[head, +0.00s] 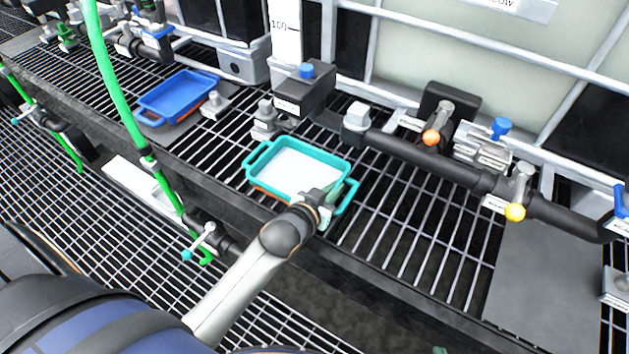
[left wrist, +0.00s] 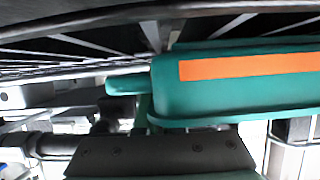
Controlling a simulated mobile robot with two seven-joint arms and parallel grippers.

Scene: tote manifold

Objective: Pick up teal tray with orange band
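The teal tray with an orange band (head: 262,148) rests on the black grating in the middle of the head view. It has a handle at each end and a white inside. In the left wrist view the tray (left wrist: 230,95) fills the upper right, its orange band facing the camera and one handle sticking out to the left. My left gripper (head: 337,194) is at the tray's right handle end, overlapping its near right corner. In the left wrist view my left gripper (left wrist: 160,152) shows as a dark edge below the tray. Whether its fingers enclose the handle is not clear.
A blue tray (head: 178,97) lies further left on the grating. A dark pipe (head: 425,150) with valves runs behind and to the right of the teal tray. A green hose (head: 115,85) hangs on the left.

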